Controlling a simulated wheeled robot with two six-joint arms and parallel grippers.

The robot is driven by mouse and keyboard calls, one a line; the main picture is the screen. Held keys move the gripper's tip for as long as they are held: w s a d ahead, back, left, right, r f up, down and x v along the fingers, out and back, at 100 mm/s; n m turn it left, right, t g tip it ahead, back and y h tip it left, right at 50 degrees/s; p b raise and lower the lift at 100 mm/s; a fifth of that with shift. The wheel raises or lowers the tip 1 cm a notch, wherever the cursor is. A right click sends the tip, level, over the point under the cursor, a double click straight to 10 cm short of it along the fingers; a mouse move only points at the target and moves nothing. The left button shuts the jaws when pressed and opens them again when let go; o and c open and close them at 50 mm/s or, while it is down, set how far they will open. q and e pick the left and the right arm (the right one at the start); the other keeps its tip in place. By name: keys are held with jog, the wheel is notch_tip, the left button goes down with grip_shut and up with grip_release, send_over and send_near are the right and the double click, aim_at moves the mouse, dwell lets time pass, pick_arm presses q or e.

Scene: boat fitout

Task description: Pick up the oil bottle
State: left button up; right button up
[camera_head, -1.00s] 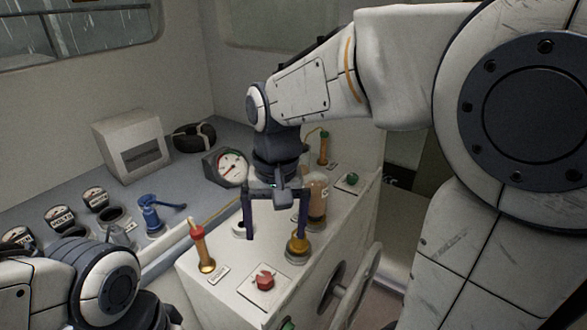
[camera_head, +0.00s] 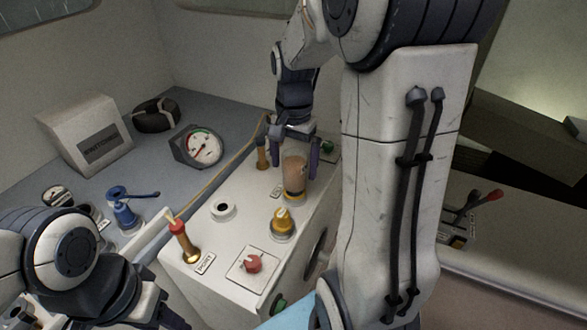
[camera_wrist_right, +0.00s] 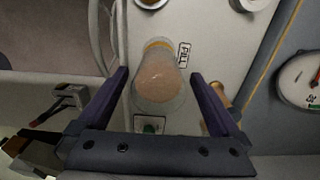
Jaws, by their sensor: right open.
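A clear bottle-like vessel with amber-brown contents (camera_head: 294,172) and a yellow band at its base stands upright on the white console. It is the only bottle-like thing I see; I cannot read "oil" on it. My right gripper (camera_head: 293,160) is open, pointing down, with a finger to either side of the vessel. The right wrist view shows the vessel (camera_wrist_right: 158,82) between the two spread dark fingers (camera_wrist_right: 160,76), with a gap at each side. My left gripper (camera_head: 168,312) is at the bottom left, partly cut off, and its jaws are unclear.
On the console (camera_head: 215,250) are a yellow knob (camera_head: 283,222), a brass-based red handle (camera_head: 184,242), a red knob (camera_head: 253,263) and a white ring (camera_head: 223,209). A wooden-handled piece (camera_head: 262,154) stands close behind the vessel. A gauge (camera_head: 200,148) and blue pump (camera_head: 122,210) are left.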

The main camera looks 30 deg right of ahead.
jog(key=shift+s+f, duration=0.1)
jog(key=shift+f, duration=1.45)
grip_shut()
pick_arm(q)
jog(key=shift+r, duration=0.5)
pick_arm(e)
jog(key=shift+r, duration=0.1)
jog(key=shift+r, duration=0.4)
jog(key=r, duration=0.1)
jog(key=r+b, duration=0.1)
jog(key=r, duration=0.1)
jog(key=shift+s+d+r, duration=0.25)
jog(key=shift+d+r, duration=0.05)
jog(key=shift+d, duration=0.1)
pick_arm(q)
jog(key=shift+f+b, duration=1.55)
jog(key=shift+f, duration=0.7)
pick_arm(e)
jog(key=s+d+r, duration=0.6)
jog(key=s+d, duration=0.1)
jog(key=s, duration=0.1)
jog(key=shift+d+r, duration=0.2)
jog(key=shift+r, duration=0.1)
pick_arm(q)
jog(key=shift+s, duration=0.1)
pick_arm(e)
jog(key=shift+w, duration=0.1)
